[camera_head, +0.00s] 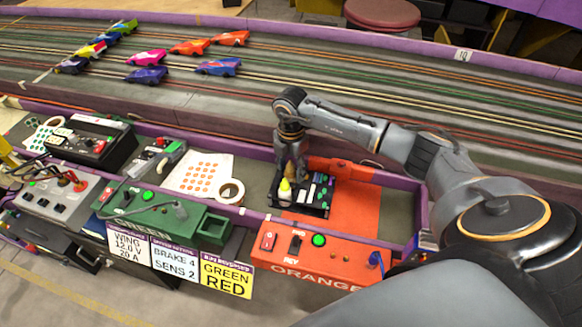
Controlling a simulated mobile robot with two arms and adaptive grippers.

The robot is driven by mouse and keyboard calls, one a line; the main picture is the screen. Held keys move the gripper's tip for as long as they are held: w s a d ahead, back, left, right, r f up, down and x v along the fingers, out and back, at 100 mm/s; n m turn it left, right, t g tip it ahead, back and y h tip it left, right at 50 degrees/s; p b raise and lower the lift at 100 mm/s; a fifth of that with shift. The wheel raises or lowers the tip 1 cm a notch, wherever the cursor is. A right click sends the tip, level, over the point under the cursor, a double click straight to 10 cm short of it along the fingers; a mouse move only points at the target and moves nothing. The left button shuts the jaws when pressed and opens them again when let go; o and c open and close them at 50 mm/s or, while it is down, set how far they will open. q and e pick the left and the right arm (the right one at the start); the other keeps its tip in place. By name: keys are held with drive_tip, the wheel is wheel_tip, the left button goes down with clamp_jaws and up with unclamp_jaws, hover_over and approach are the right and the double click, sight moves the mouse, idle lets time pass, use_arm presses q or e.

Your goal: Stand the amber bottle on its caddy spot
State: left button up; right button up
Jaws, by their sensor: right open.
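A small bottle (285,194) with a yellow-amber body and a pale tip appears upright at the left side of the black caddy (315,213). I take it to be the amber bottle; whether its base sits exactly on its spot is too small to tell. The caddy also holds several small dark and light items on its right. My right gripper (291,172) points down just behind and above the bottle. It is open and appears apart from the bottle. My left gripper is out of view.
The caddy stands on an orange mat (350,210) behind the orange control box (320,256). A white tape roll (231,191) and dotted sheet (200,172) lie left of it. A purple rail borders the shelf. Toy cars (190,47) stand on the track behind.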

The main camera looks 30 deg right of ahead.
wheel_tip(320, 180, up, 12)
drive_tip(key=shift+r, duration=0.2)
drive_tip(key=shift+d, duration=0.1)
idle(0.4)
